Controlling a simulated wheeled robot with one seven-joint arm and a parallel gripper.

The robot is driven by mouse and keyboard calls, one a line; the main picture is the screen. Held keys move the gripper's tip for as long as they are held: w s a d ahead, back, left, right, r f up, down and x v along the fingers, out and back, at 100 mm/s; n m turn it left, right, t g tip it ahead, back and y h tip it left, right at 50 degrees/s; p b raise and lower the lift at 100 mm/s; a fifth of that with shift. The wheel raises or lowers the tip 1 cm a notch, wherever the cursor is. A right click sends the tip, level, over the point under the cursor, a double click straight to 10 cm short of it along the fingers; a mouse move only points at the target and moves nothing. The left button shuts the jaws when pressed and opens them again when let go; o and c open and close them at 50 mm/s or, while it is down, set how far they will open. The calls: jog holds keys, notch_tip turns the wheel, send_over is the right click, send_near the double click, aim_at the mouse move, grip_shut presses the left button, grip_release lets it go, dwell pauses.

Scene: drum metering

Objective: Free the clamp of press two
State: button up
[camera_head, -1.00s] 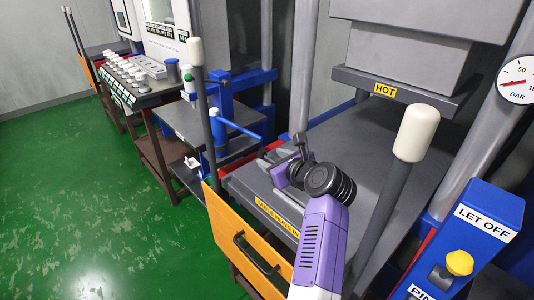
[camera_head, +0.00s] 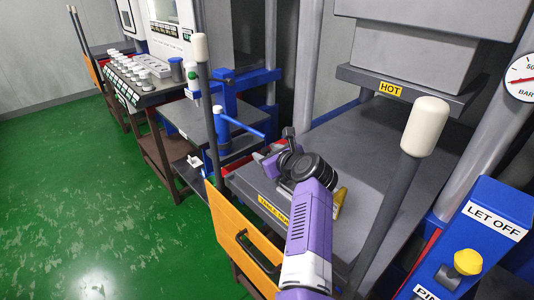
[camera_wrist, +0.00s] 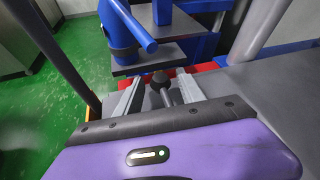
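My gripper (camera_wrist: 160,76) is over the front left of the dark grey table of the press marked HOT (camera_head: 400,175). In the wrist view its two pale fingers stand apart. A dark round knob (camera_wrist: 159,77) on a short rod shows between them, with a visible gap on each side; it looks like the clamp's lever. The knob also shows in the head view (camera_head: 289,131), just beyond my wrist. A yellow bracket (camera_head: 340,203) shows on the table right of my wrist. The lever's lower end is hidden by my purple arm.
An upright pole with a white knob (camera_head: 424,126) stands right of my arm; another (camera_head: 201,47) stands left. The blue LET OFF box (camera_head: 480,235) is at lower right. An orange panel (camera_head: 238,240) hangs in front. The green floor at left is clear.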

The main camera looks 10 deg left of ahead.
grip_shut()
dwell(1.2)
